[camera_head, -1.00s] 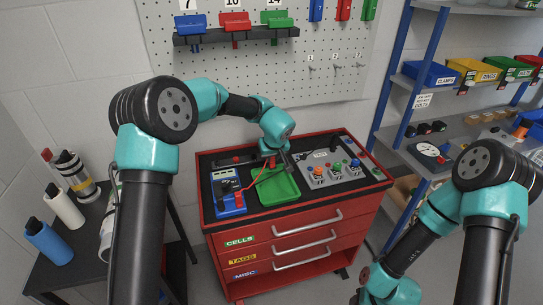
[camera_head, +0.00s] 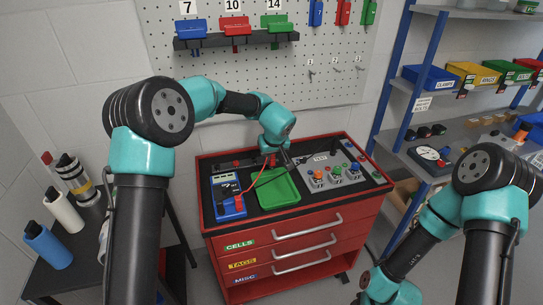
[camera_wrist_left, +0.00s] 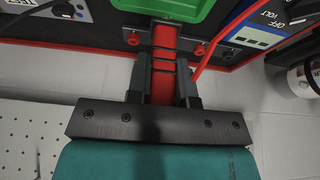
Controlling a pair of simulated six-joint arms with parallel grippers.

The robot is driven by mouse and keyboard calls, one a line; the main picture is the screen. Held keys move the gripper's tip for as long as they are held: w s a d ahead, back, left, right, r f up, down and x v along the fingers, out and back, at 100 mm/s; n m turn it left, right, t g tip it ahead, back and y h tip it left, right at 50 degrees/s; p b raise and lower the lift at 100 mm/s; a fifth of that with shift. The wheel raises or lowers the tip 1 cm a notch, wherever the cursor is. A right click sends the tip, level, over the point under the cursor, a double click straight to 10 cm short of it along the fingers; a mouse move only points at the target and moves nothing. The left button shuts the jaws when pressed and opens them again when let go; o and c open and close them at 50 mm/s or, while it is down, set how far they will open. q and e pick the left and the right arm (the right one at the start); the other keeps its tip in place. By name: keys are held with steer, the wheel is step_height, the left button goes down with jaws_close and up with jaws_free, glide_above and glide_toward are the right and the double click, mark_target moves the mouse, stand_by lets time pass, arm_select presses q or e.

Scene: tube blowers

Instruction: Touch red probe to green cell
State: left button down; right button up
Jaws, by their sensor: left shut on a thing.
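My left gripper (camera_head: 272,158) is shut on the red probe and holds it above the back edge of the cart top. In the left wrist view the red probe (camera_wrist_left: 163,66) lies between the two dark fingers of my left gripper (camera_wrist_left: 163,80). A red lead runs from the blue meter (camera_head: 229,196). The green cell (camera_head: 337,171) appears to be the small green piece on the grey panel (camera_head: 322,158), between an orange and a blue one. The probe is apart from it, to its left. My right gripper is outside both views.
A green tray (camera_head: 281,190) lies between the meter and the panel on the red drawer cart (camera_head: 275,251). A dark lead crosses above the tray. A pegboard (camera_head: 345,85) stands behind, shelves (camera_head: 440,100) stand at the right, and bottles (camera_head: 45,245) are at the left.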

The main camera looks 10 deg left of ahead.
arm_select(q)
steer(key=shift+r, duration=1.4)
